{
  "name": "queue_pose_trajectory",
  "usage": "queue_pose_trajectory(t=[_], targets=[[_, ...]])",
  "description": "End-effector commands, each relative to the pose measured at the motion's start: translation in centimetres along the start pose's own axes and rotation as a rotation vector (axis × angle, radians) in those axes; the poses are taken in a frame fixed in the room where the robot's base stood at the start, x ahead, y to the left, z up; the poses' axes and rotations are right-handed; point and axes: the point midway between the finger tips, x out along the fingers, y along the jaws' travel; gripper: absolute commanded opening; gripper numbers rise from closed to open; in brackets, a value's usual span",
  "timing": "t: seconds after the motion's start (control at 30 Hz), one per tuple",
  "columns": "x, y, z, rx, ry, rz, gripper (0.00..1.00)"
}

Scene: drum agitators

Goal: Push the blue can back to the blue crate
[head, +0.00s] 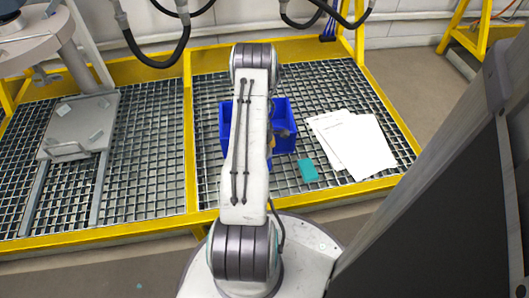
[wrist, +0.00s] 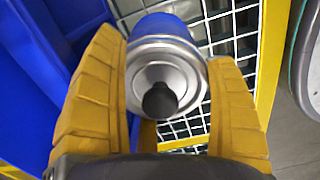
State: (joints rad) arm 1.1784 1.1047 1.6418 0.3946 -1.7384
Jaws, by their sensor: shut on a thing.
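The blue can fills the middle of the wrist view (wrist: 160,24), with its silver end and a black knob facing the camera. My gripper's yellow fingers (wrist: 168,52) are shut on the can, one on each side. The blue crate (head: 286,145) stands on the grating in the head view, partly hidden behind my arm. Its blue wall (wrist: 38,75) also shows at the left of the wrist view, beside the can. In the head view my arm hides the can and most of the gripper. I cannot tell whether the can touches the crate.
A teal block (head: 308,170) and white papers (head: 352,146) lie on the grating right of the crate. A yellow frame (head: 130,236) edges the platform. Black hoses (head: 155,60) hang at the back. A dark panel (head: 440,210) stands close at the right.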

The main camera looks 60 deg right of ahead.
Motion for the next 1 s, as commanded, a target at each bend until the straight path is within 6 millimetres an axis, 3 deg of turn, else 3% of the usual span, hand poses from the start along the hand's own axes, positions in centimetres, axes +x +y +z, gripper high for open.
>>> queue_pose_trajectory(t=[0.5, 0.53, 0.73, 1.0], targets=[[-0.05, 0.12, -0.37, 0.001, 0.0, 0.0, 0.44], [-0.05, 0.12, -0.37, 0.001, 0.0, 0.0, 0.81], [-0.05, 0.11, -0.36, 0.001, 0.0, 0.0, 0.99], [-0.09, 0.1, -0.36, 0.001, 0.0, 0.0, 1.0]])
